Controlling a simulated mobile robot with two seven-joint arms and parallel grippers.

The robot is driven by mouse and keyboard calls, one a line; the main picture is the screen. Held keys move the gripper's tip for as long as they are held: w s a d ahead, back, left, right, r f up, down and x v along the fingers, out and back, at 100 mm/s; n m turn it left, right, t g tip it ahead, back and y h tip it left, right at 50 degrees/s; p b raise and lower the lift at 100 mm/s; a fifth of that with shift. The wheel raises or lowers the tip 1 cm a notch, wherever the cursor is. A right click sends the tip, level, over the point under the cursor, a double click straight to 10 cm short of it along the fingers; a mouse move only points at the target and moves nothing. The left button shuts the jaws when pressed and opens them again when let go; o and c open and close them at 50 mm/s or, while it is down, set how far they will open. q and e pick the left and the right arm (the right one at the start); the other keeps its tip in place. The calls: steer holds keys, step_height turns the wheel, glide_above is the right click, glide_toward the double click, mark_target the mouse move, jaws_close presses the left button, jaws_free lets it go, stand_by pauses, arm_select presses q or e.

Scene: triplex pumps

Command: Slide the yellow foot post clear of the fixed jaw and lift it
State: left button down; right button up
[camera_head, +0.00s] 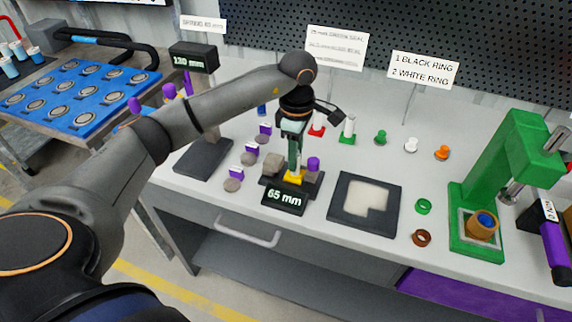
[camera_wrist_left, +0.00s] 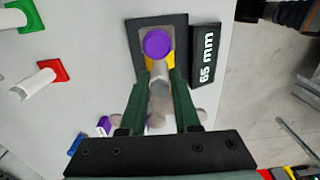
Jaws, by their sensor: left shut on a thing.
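The yellow foot post shows its yellow foot (camera_head: 294,178) low between grey jaw blocks on the black 65 mm fixture (camera_head: 285,197). My left gripper (camera_head: 296,160) comes down from above and is shut on the post, just over the foot. In the left wrist view, my two dark green fingers (camera_wrist_left: 159,82) close around a grey post (camera_wrist_left: 158,103), with yellow showing beyond the fingertips. A jaw block with a purple top (camera_wrist_left: 158,43) stands close beside the foot. Whether foot and jaw touch is hidden. My right gripper is out of view.
A black tray with a pale insert (camera_head: 348,222) lies right of the fixture. Purple-topped pieces (camera_head: 248,160) and a dark plate (camera_head: 204,158) are at left. A green press (camera_head: 510,170) stands at far right. Small coloured posts (camera_head: 381,138) stand behind.

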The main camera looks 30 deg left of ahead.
arm_select(q)
steer(key=shift+r+p, duration=2.4)
steer(key=shift+r, duration=1.15)
